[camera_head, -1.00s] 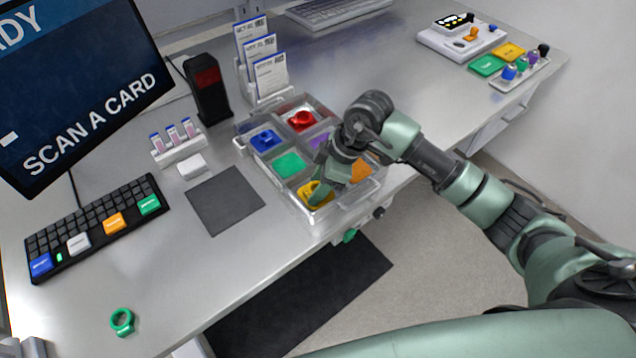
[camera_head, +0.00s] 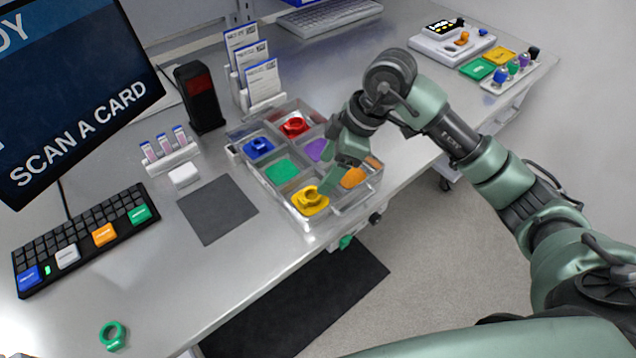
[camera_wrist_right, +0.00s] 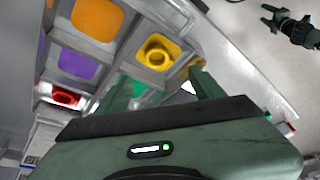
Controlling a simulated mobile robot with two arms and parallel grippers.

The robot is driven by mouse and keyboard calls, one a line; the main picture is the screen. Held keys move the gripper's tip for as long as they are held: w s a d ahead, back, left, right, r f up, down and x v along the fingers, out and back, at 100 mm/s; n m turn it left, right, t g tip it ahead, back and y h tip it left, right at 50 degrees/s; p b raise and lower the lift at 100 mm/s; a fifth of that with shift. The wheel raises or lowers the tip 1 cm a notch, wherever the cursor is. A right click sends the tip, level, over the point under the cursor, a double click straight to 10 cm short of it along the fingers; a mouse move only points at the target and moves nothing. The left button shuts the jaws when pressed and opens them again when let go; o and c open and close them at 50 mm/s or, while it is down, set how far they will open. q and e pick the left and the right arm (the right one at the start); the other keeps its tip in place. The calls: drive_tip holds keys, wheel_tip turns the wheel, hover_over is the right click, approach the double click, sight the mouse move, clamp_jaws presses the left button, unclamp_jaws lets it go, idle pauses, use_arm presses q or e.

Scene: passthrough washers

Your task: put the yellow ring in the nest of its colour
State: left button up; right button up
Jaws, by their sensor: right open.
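The yellow ring (camera_head: 311,194) sits on the yellow nest (camera_head: 318,208) in the front compartment of the clear tray (camera_head: 310,226). In the right wrist view the ring (camera_wrist_right: 157,52) lies flat on the yellow pad (camera_wrist_right: 153,65), apart from my fingers. My right gripper (camera_head: 340,173) is open and empty, just above and behind the ring over the tray. In the right wrist view its two fingers (camera_wrist_right: 160,88) stand apart with nothing between them. A small green gripper, apparently my left (camera_wrist_right: 289,27), shows at the upper right there; its jaw state is unclear.
A blue ring (camera_head: 258,147) and a red ring (camera_head: 294,126) sit in their coloured compartments. The green (camera_head: 282,173), purple (camera_head: 317,150) and orange (camera_head: 354,177) pads look bare. A green ring (camera_head: 113,335) lies at the desk's front left. A card stand (camera_head: 262,88) stands behind the tray.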

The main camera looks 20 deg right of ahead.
drive_tip(key=shift+v, duration=1.55)
